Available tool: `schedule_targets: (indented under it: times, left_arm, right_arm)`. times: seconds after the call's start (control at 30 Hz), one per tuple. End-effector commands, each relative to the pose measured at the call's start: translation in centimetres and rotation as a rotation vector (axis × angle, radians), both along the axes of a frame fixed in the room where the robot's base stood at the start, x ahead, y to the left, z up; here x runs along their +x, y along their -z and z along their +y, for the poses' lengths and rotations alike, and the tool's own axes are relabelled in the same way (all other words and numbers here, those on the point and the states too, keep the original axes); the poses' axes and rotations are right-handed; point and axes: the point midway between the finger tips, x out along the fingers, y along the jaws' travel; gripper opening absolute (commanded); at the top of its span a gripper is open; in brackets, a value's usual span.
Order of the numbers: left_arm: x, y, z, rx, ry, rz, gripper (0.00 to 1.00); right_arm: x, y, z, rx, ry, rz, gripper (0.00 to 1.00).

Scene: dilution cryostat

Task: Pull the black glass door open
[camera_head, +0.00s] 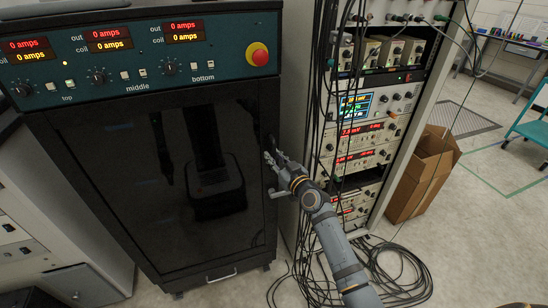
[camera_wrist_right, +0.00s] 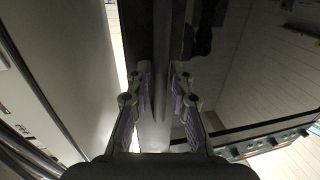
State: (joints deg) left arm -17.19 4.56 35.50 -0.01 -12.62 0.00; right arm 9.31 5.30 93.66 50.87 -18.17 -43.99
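The black glass door (camera_head: 135,190) fills the front of the dark cabinet below the teal control panel. It looks shut, and its glass mirrors dark shapes. My right gripper (camera_head: 269,174) is at the door's right edge, with its fingers spread apart. In the right wrist view, the two fingers of my right gripper (camera_wrist_right: 159,80) stand on either side of a dark upright bar or edge, with a gap between them. I cannot tell whether either finger touches it. The glass door (camera_wrist_right: 265,75) shows right of the fingers there. My left gripper is not in view.
The teal panel (camera_head: 130,72) carries red displays, knobs and a red emergency button (camera_head: 257,54). An instrument rack (camera_head: 365,105) with hanging black cables stands close right of my right gripper. A cardboard box (camera_head: 424,172) and loose floor cables (camera_head: 400,268) lie farther right. Open floor shows at lower right.

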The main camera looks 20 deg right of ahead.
Motion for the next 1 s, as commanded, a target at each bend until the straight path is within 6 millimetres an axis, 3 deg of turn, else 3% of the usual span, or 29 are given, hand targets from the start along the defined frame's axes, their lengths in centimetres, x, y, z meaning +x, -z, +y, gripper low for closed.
schedule_targets:
  times: [0.27,0.43,1.0]
  left_arm:
    - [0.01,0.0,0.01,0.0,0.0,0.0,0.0]
    - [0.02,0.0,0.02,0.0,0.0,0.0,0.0]
    - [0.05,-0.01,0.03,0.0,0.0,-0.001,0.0]
  right_arm:
    - [0.23,0.0,0.07,0.001,0.0,0.0,0.21]
    - [0.22,0.01,0.06,0.001,0.0,0.0,0.0]
    - [0.2,0.04,0.05,0.0,0.0,0.001,0.0]
